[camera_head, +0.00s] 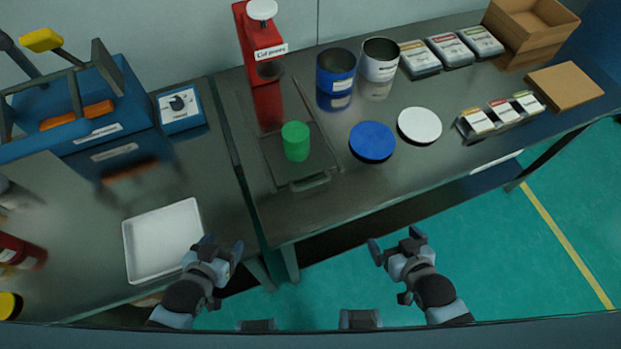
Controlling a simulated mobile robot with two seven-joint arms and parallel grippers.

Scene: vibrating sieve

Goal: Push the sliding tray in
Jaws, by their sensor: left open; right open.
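The sliding tray (271,167) is a dark flat plate on rails on the dark table, with a handle (310,182) at its near edge. It lies in front of the red press (259,38). A green cylinder (296,142) stands upright on the tray. My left gripper (222,250) is open and empty, near the table's front edge by the white tray, apart from the sliding tray. My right gripper (397,244) is open and empty, in front of the table over the green floor, to the right of and nearer than the handle.
A blue lid (372,141) and a white lid (420,125) lie right of the sliding tray. Blue (336,72) and white (380,60) cans stand behind them. Small packs and cardboard boxes are at right.

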